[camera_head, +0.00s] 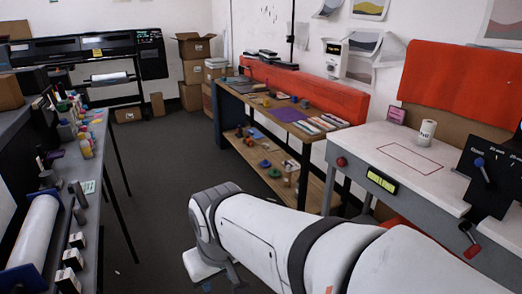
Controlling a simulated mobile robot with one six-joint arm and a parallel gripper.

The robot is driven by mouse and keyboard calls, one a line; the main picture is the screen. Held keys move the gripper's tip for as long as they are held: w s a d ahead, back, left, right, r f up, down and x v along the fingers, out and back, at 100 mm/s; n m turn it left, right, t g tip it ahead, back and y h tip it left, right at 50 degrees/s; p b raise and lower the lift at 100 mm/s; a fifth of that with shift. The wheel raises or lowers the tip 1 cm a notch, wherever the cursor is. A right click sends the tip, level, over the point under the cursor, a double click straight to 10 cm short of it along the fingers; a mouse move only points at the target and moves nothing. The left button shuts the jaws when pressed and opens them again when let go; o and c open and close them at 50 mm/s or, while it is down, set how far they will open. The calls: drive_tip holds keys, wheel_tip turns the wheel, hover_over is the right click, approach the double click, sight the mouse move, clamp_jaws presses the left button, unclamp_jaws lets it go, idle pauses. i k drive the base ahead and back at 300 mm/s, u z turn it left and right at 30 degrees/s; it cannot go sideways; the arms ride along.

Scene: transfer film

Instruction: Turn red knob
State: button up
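A round red knob (341,161) sits on the grey front face of the white-topped bench at the right, left of a lit yellow-green display (382,181). My white arm reaches in from the bottom right towards the middle of the view. My gripper (204,266) hangs below the wrist, low and left of the knob and well apart from it. Its fingers are too small and partly hidden to tell whether it is open or shut.
The white-topped bench (372,142) carries a white roll (427,131) and a black panel with a blue knob (479,162). A lever with a red grip (472,251) is on its front. A wooden workbench (262,105) stands behind. Dark floor (155,190) is open at left.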

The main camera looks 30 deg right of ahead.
sight(340, 161)
drive_tip(key=z, duration=0.65)
drive_tip(key=i, duration=1.15)
drive_tip(key=z, duration=1.3)
drive_tip(key=i, duration=0.95)
drive_tip(key=z, duration=0.5)
drive_tip(key=k, duration=0.95)
drive_tip(key=z, duration=0.2)
drive_tip(key=i, duration=0.95)
drive_tip(key=u, duration=0.1)
